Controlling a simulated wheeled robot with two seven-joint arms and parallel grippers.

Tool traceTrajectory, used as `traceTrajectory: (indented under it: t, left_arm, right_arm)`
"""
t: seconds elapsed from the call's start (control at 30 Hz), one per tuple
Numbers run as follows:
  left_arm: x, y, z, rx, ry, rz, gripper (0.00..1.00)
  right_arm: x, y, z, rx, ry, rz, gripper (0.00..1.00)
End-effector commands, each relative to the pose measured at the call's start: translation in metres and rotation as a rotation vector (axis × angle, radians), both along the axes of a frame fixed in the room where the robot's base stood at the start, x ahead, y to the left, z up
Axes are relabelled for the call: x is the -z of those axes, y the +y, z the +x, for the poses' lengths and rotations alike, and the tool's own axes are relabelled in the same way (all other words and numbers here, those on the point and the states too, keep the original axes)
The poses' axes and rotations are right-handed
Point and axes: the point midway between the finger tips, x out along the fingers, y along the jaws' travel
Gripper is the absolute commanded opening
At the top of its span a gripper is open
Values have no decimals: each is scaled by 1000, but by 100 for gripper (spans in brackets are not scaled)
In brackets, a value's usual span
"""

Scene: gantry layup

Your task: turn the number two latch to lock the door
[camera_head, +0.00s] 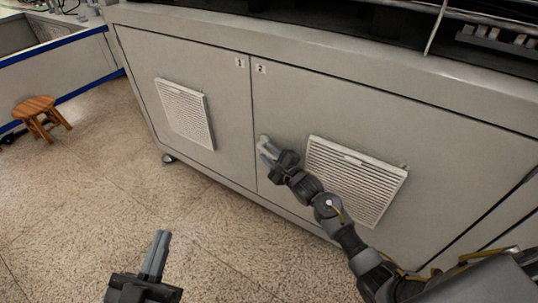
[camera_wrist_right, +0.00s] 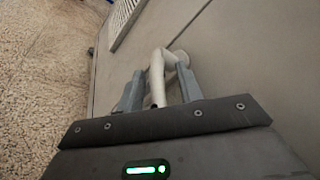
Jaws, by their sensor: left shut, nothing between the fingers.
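The number two latch (camera_head: 263,140) is a pale handle near the left edge of the right cabinet door (camera_head: 330,105), below the label "2" (camera_head: 261,69). My right gripper (camera_head: 268,153) is at the latch. In the right wrist view, the latch (camera_wrist_right: 157,76) is a light bent lever between the fingers of my right gripper (camera_wrist_right: 161,78). The fingers are apart, one on each side of the lever, with visible gaps. My left gripper (camera_head: 160,254) is shut and empty, low over the floor and away from the cabinet.
The left cabinet door (camera_head: 225,115) bears the label "1" (camera_head: 239,62) and a vent (camera_head: 184,112). Another vent (camera_head: 355,180) is on the right door behind my right arm. A wooden stool (camera_head: 37,112) stands far left. The speckled floor (camera_head: 100,190) is clear.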

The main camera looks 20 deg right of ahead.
Motion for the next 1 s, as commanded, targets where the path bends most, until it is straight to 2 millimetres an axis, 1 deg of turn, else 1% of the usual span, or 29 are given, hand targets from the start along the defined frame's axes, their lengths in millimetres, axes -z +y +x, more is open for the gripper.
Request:
traceTrajectory:
  t: [0.1, 0.13, 0.3, 0.4, 0.77, 0.87, 1.0]
  left_arm:
    - [0, 0, 0, 0, 1, 0, 0]
    - [0, 0, 0, 0, 1, 0, 0]
    - [0, 0, 0, -1, 2, 1, 0]
    - [0, 0, 0, -1, 2, 1, 0]
    - [1, 1, 0, -3, -4, -3, 0]
    - [-5, 5, 1, -12, -56, -34, 0]
    - [-16, 15, -1, -34, -170, -99, 0]
  right_arm:
    - [0, 0, 0, 0, 0, 0, 36]
    - [0, 0, 0, 0, 0, 0, 33]
    - [0, 0, 0, 0, 0, 0, 11]
    - [0, 0, 0, 0, 0, 0, 0]
    - [2, 0, 0, 1, -8, 7, 0]
    - [5, 0, 0, 0, -26, 24, 0]
    - [10, 1, 0, 1, -78, 67, 0]
